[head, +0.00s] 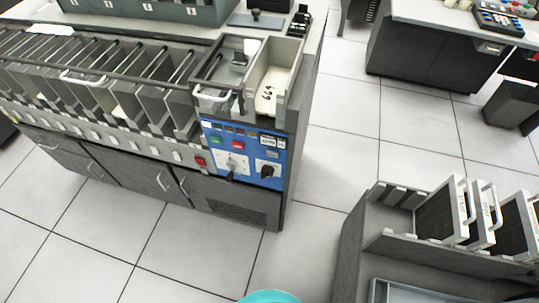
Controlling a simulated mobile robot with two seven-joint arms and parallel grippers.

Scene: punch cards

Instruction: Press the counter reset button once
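The blue control panel (247,178) is on the front right end of a long grey card machine. It carries a green button (215,142), a red button (237,146), a row of small dark parts along the top and a small display-like block (268,140) at the upper right. Below are a white dial plate with a dark handle and a black knob (267,171). The labels are too small to read, so I cannot tell which control is the counter reset button. Neither of my grippers is in view.
The machine's row of card pockets (128,85) extends left above grey cabinet doors (135,180). A grey rack (385,240) with upright framed panels stands at the lower right. A desk (425,58) is at the upper right. The tiled floor (325,150) between them is clear.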

